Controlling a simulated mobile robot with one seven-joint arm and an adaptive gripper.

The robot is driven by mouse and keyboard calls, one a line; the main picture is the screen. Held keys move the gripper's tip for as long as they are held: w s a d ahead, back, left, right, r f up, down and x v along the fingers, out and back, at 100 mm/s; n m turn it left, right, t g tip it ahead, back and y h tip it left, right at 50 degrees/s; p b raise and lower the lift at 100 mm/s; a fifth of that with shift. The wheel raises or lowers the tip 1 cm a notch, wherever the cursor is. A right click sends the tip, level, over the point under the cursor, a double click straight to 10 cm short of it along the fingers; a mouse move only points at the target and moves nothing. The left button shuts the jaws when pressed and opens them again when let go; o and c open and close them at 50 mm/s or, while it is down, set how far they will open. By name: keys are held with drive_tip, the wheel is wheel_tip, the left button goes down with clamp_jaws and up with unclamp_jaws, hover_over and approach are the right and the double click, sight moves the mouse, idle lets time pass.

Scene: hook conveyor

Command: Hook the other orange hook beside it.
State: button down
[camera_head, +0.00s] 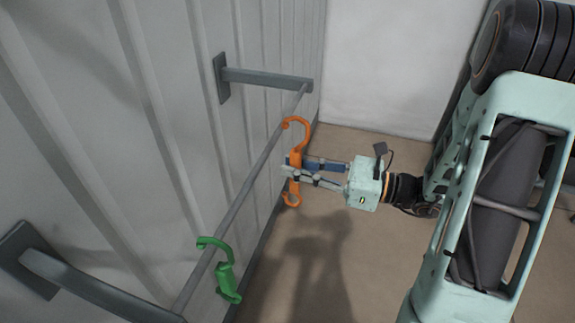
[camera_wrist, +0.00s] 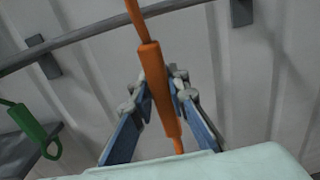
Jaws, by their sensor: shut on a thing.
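An orange hook (camera_head: 295,178) is upright in the head view, its open curved top at the grey rail (camera_head: 243,190) and a smaller hook at its bottom. Whether its top rests on the rail or only overlaps it, I cannot tell. My gripper (camera_head: 290,169) is shut on the orange hook's thick middle. In the wrist view the orange hook (camera_wrist: 155,80) runs between the two fingers, with its top end out of frame. A green hook (camera_head: 226,275) hangs on the rail nearer the camera; its lower part shows in the wrist view (camera_wrist: 30,125). I see only one orange hook.
The rail is held by two wall brackets, a far one (camera_head: 265,77) and a near one (camera_head: 90,288). A ribbed grey wall (camera_head: 150,120) stands close behind the rail. The rail between the green and orange hooks is bare. Brown floor (camera_head: 370,260) lies below.

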drive_tip(key=v, duration=1.1)
idle(0.6)
drive_tip(key=shift+w+r, duration=0.1)
idle(1.0)
